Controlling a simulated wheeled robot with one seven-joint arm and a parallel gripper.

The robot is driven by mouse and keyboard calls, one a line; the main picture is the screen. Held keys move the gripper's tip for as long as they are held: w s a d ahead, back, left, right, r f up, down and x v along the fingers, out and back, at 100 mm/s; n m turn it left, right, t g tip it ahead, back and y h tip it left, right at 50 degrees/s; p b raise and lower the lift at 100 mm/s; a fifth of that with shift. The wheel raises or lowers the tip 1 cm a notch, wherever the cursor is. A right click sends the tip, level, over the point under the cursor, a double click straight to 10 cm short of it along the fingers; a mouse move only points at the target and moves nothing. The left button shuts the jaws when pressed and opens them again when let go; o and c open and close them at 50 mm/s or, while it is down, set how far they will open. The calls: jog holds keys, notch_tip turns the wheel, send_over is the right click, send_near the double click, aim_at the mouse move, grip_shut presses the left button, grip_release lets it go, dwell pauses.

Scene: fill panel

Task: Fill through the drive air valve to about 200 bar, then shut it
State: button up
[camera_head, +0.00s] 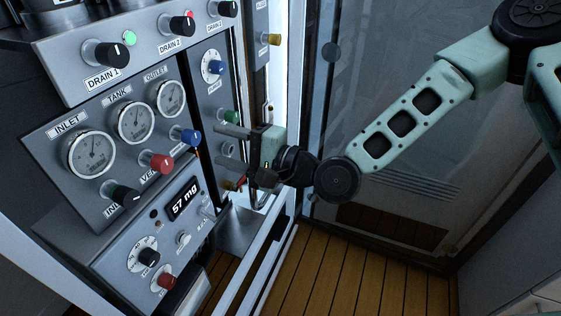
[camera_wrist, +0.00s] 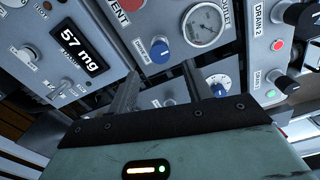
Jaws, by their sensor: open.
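The blue drive air knob (camera_head: 187,136) sits on the gauge panel, right of a red knob. In the wrist view the blue knob (camera_wrist: 160,50) carries a partly readable "DRIVE" label and lies beyond the fingertips, beside the outlet gauge (camera_wrist: 203,26). The outlet gauge (camera_head: 171,98) also shows in the head view, right of the tank gauge (camera_head: 135,122) and inlet gauge (camera_head: 87,154). Their values are too small to read surely. My gripper (camera_head: 220,146) is open and empty, right of the blue knob and apart from it. Its two fingers (camera_wrist: 160,75) point towards the panel.
Below, a display (camera_head: 185,204) reads 57 mg. Drain knobs (camera_head: 105,53) sit above. A side panel with a dial (camera_head: 213,67) and a green knob (camera_head: 229,117) stands near my gripper.

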jog(key=v, duration=1.1)
jog(key=shift+b, duration=0.3)
dwell(1.1)
jog(key=s+d+f+n+g+h+p, duration=0.3)
jog(key=s+d+f+n+g+h, duration=0.15)
jog(key=s+f+n+h, duration=0.4)
jog(key=s+d+r+n+g+h+p, duration=0.1)
jog(key=s+d+r+n+h, duration=0.2)
jog(key=r, duration=0.4)
jog(key=s+d+r+n+g+h+p, duration=0.1)
jog(key=s+d+r+n+h+p, duration=0.1)
jog(key=d+r, duration=0.4)
notch_tip(320, 180, up, 2)
jog(key=s+n+h, duration=0.1)
jog(key=s+h, duration=0.1)
jog(key=shift+s+d, duration=0.25)
jog(key=shift+h, duration=0.25)
